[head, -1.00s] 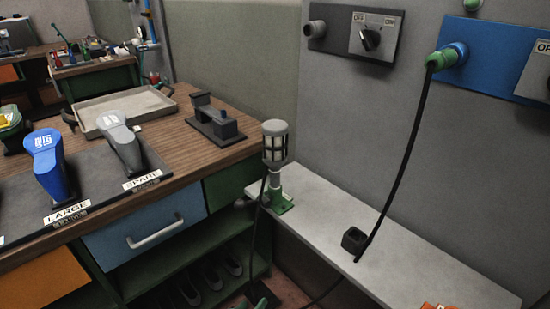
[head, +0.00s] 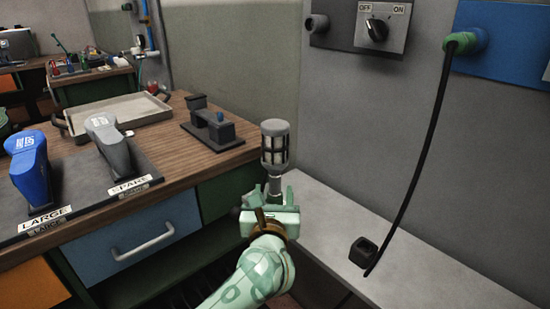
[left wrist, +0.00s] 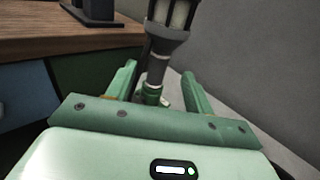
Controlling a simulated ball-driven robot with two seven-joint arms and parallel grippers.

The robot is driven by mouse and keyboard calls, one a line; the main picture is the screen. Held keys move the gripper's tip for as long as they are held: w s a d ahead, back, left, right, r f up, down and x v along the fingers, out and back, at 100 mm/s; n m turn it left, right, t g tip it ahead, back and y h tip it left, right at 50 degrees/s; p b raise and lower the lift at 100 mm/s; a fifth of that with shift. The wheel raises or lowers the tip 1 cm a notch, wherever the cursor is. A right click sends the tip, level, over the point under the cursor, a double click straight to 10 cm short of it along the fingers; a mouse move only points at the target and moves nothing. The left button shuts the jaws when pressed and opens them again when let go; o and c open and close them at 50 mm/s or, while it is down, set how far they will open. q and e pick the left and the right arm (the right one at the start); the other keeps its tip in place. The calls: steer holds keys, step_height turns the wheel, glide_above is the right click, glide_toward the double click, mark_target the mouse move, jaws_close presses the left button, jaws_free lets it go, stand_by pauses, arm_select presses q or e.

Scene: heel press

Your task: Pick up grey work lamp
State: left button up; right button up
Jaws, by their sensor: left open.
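The grey work lamp (head: 275,146) stands upright on the pale ledge (head: 345,225) by the wall, with a caged light on top of a thin neck. My left gripper (head: 270,192) is in front of the lamp's lower part and hides its base. In the left wrist view the lamp (left wrist: 167,38) rises beyond the hand, and its lighter neck and green base show between the two fingers of my left gripper (left wrist: 158,82). The fingers are apart, one on each side of the neck as seen there. I cannot tell whether they reach around it. My right gripper is not in view.
A wooden workbench (head: 175,148) with a blue drawer (head: 140,240) stands left of the lamp. A dark fixture (head: 217,130) sits near its corner.

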mark_target(275, 178)
arm_select(q)
steer(key=w, duration=0.2)
steer(key=shift+w+b, duration=0.4)
steer(key=w, duration=0.1)
steer(key=w+b, duration=0.1)
steer(key=w, duration=0.1)
steer(key=w+b, duration=0.1)
steer(key=shift+w+d+f, duration=0.2)
steer(key=shift+w+f, duration=0.05)
steer(key=shift+w, duration=0.15)
steer(key=shift+w+r, duration=0.1)
steer(key=shift+r, duration=0.2)
jaws_close()
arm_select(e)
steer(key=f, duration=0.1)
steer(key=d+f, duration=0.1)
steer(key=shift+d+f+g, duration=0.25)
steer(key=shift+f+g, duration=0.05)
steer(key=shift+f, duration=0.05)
arm_select(q)
steer(key=shift+r, duration=0.1)
